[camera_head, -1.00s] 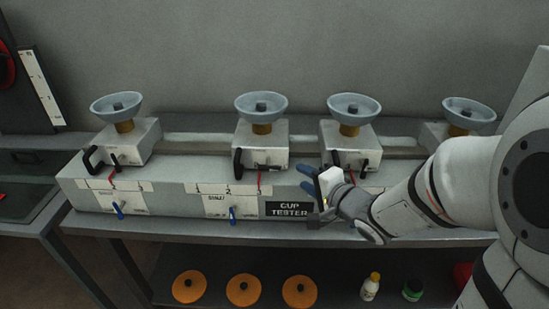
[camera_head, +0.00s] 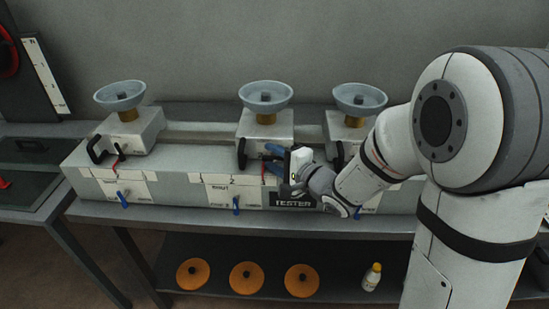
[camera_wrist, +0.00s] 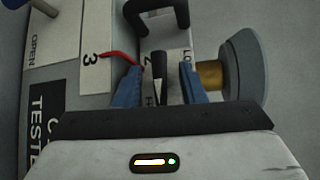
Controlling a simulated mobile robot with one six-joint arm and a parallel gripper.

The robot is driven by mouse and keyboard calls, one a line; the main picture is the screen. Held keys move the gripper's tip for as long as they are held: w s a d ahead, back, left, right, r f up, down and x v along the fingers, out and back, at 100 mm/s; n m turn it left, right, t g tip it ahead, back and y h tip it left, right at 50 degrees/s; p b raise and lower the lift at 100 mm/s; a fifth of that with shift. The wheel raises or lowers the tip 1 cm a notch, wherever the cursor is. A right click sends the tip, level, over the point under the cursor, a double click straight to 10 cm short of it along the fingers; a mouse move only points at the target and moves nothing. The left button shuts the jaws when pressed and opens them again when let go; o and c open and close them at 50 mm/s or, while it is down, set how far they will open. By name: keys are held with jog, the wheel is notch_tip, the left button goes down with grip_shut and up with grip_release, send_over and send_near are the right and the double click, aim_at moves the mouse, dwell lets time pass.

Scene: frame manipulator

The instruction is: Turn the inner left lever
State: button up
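The tester has a row of white blocks with cups. The second block from the left (camera_head: 268,126) carries a black loop handle (camera_head: 242,153). My gripper (camera_head: 270,158) is at this block's front right and hides its small lever in the head view. In the wrist view, my gripper (camera_wrist: 161,70) is open, with one blue finger on each side of a short black lever (camera_wrist: 160,62). Gaps show between the fingers and the lever. The lever lies over a white label lettered LO and F, partly hidden.
The black loop handle stands beyond the lever in the wrist view (camera_wrist: 182,14). The block's cup (camera_wrist: 247,62) is close beside the right finger. A red pointer (camera_wrist: 118,57) lies near the left finger. Blue levers (camera_head: 236,203) stick out from the tester's front.

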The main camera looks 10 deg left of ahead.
grip_shut()
dwell(0.3)
